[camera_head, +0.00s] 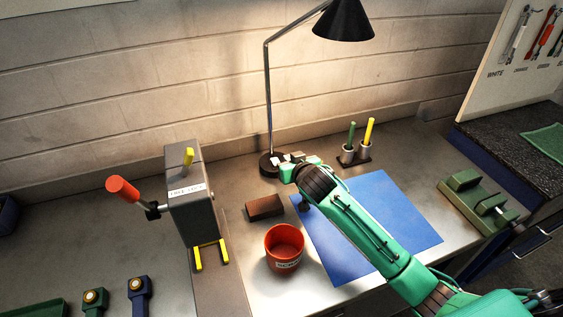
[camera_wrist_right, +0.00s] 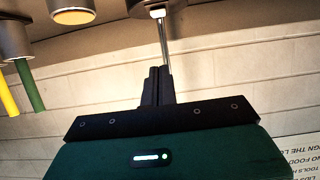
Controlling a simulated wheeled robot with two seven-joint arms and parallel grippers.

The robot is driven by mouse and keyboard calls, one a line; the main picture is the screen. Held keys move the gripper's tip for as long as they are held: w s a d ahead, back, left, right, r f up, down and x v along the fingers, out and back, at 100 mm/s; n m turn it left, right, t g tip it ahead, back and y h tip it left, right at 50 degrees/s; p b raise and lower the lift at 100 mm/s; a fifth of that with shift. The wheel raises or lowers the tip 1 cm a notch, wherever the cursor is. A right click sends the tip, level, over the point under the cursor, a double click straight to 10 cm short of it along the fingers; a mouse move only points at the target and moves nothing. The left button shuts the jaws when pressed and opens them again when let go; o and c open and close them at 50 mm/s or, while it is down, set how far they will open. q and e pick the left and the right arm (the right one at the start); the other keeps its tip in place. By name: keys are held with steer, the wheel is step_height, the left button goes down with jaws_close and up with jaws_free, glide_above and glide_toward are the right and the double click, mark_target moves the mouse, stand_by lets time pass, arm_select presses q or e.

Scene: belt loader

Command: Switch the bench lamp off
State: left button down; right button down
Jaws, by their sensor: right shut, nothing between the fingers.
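The bench lamp has a black cone shade (camera_head: 345,22), a thin grey pole (camera_head: 267,100) and a round dark base (camera_head: 267,166) on the bench by the wall. A warm glow lies on the wall and bench around it. My right gripper (camera_head: 283,161) is shut and empty, right beside the lamp base. In the right wrist view its closed fingers (camera_wrist_right: 157,78) point toward the pole (camera_wrist_right: 163,42), with a small pale part (camera_wrist_right: 157,13) at the base, possibly the switch. I cannot tell whether the fingers touch it. My left gripper is not in view.
Two cups with a green handle (camera_head: 350,133) and a yellow handle (camera_head: 369,131) stand right of the gripper. A brown block (camera_head: 264,207), a red bin (camera_head: 284,257) and a blue mat (camera_head: 405,222) lie nearer. A grey machine (camera_head: 190,215) stands left.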

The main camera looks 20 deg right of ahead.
steer(key=p+x, duration=0.2)
steer(key=x, duration=0.5)
steer(key=shift+w, duration=0.3)
step_height(320, 180, down, 3)
steer(key=shift+f+p, duration=0.1)
steer(key=shift+p, duration=0.4)
steer(key=shift+s+f, duration=0.1)
steer(key=shift+f, duration=0.45)
steer(key=shift+s+f+b, duration=0.25)
steer(key=shift+f+b, duration=0.25)
steer(key=shift+f, duration=0.4)
steer(key=shift+w+r+p, duration=0.1)
steer(key=shift+r+p, duration=0.9)
steer(key=shift+r, duration=0.2)
